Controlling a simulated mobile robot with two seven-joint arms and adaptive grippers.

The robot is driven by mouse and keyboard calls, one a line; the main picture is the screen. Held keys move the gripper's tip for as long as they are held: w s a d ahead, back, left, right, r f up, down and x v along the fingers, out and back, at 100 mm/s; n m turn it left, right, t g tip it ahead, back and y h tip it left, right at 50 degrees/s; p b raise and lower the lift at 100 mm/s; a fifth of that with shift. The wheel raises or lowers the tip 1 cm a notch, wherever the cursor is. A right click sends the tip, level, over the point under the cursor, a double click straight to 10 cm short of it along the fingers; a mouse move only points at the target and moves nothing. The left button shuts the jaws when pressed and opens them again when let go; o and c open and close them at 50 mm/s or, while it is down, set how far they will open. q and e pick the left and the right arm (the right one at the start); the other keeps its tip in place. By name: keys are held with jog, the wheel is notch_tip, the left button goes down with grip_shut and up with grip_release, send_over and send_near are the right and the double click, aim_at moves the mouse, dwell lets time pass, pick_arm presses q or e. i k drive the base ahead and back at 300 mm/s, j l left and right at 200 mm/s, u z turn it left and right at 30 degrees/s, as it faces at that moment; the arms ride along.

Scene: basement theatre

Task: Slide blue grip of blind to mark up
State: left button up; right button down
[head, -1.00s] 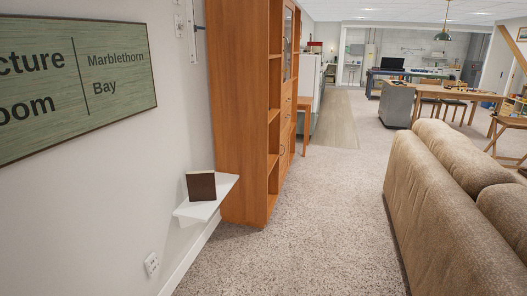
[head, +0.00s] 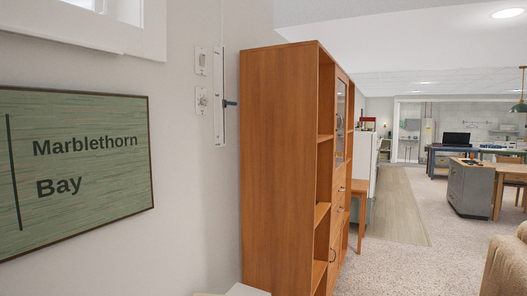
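A small dark blue grip (head: 230,103) sticks out to the right from a narrow white vertical rail (head: 219,95) on the left wall. It sits around the middle of the rail's height. The rail is fixed to the wall just left of the tall wooden bookcase. Any marks on the rail are too small to make out. A white window frame (head: 85,25) shows at the top left; no blind can be made out there. Neither of my grippers is in view.
Two wall plates (head: 202,100) sit left of the rail. A green sign (head: 75,165) hangs nearer on the wall. The tall wooden bookcase (head: 275,170) stands close to the right of the rail. A white ledge (head: 245,291) shows at the bottom edge. Carpet (head: 400,270) is clear between bookcase and sofa (head: 508,265).

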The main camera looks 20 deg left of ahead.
aim_at(228, 104)
jog(key=i, duration=1.5)
